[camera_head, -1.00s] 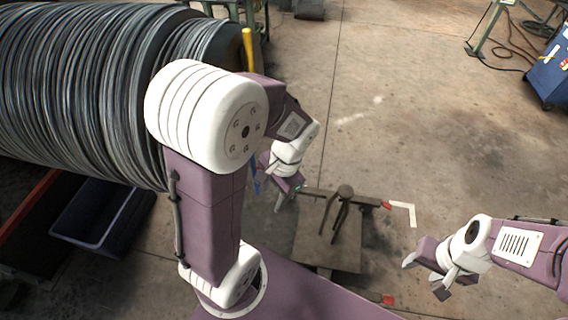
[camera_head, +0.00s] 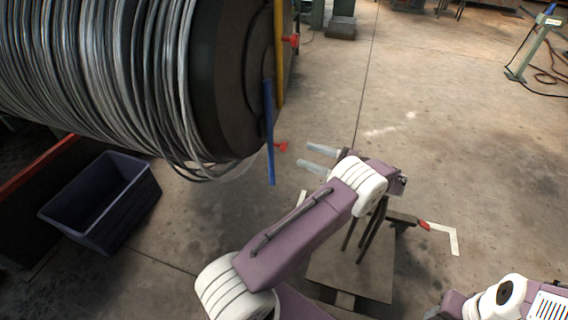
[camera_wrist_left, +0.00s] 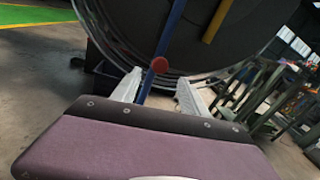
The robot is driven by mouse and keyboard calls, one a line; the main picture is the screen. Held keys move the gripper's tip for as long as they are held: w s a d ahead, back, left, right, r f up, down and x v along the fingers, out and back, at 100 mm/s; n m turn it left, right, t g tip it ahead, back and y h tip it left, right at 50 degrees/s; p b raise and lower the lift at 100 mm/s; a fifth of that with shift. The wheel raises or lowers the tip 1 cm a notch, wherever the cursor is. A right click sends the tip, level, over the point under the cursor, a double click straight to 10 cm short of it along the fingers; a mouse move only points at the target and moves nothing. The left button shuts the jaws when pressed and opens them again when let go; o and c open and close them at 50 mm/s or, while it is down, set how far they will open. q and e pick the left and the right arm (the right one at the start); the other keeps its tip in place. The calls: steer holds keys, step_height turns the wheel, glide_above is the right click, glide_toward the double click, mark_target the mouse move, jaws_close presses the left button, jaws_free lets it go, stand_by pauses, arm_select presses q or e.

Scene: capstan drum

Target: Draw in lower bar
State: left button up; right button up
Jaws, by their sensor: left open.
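A large drum wound with grey wire (camera_head: 100,75) fills the upper left of the head view. A blue bar (camera_head: 268,125) stands on its end face, with a red knob (camera_head: 281,147) beside it. A yellow bar (camera_head: 279,50) with another red knob (camera_head: 292,40) is above. My left gripper (camera_head: 308,156) is open, its pale fingers pointing at the lower knob, a little apart from it in the head view. In the left wrist view the red knob (camera_wrist_left: 159,65) on the blue bar (camera_wrist_left: 168,35) shows between the fingertips (camera_wrist_left: 160,77). My right gripper (camera_head: 436,311) is partly cut off at the bottom.
A dark blue bin (camera_head: 105,205) stands on the floor below the drum, beside a red-edged structure (camera_head: 35,165). A platform with dark posts (camera_head: 345,265) is below my left arm. The concrete floor (camera_head: 440,110) to the right is mostly clear.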

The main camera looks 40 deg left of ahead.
mark_target(286, 148)
arm_select(q)
steer(key=a, duration=0.3)
steer(key=s+a, duration=0.1)
steer(key=a, duration=0.2)
steer(key=a+b, duration=0.1)
steer(key=a, duration=0.2)
steer(key=shift+s, duration=0.25)
jaws_close()
stand_by(1.0)
